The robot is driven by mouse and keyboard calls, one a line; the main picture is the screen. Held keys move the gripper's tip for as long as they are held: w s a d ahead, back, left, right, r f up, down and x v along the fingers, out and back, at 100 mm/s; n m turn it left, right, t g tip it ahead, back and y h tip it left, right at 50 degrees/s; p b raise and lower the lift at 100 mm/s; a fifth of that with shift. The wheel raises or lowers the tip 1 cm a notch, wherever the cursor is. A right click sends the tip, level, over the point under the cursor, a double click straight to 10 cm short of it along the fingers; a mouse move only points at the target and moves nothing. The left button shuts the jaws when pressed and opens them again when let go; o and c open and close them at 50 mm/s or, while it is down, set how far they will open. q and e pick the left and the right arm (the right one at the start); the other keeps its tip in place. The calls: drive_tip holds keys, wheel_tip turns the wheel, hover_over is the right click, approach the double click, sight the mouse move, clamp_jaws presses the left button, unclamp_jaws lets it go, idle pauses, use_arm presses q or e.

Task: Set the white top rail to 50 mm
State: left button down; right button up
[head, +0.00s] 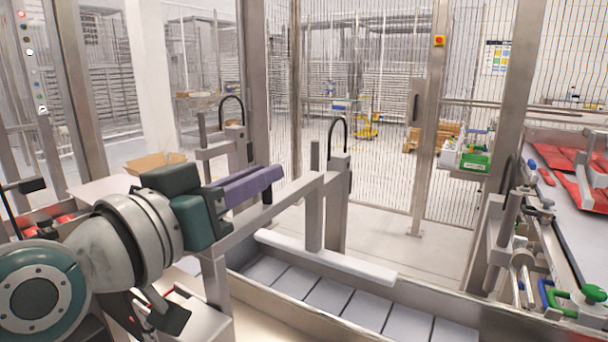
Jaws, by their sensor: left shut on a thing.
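The white top rail (325,258) is a long pale bar that slopes down to the right above a row of grey plates. A grey upright meets it from a slanting grey crossbar (270,207). My left gripper (262,181), with a dark green body and purple fingers, reaches in from the left beside and above that crossbar. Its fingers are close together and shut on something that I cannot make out. Whether they touch the crossbar is unclear. No scale or millimetre reading is legible. My right gripper is not in view.
Grey posts with black looped hoses (338,128) stand behind the crossbar. Grey plates (330,296) line the trough below the rail. At the right is a conveyor with red packs (575,165) and green-handled hardware (594,293). Wire-mesh fencing closes off the back.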

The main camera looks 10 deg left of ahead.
use_arm(q)
drive_tip(key=shift+f+b, duration=0.5)
drive_tip(key=shift+f, duration=0.3)
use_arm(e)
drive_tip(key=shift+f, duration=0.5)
use_arm(q)
drive_tip(key=c, duration=0.9)
unclamp_jaws()
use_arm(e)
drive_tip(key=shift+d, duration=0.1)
use_arm(q)
drive_tip(key=shift+o, duration=0.2)
drive_tip(key=v, duration=0.8)
drive_tip(key=shift+s+b, duration=0.35)
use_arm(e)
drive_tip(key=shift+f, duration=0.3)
use_arm(q)
drive_tip(key=shift+s+a+r, duration=0.1)
drive_tip(key=shift+s+a, duration=0.15)
drive_tip(key=shift+s, duration=0.35)
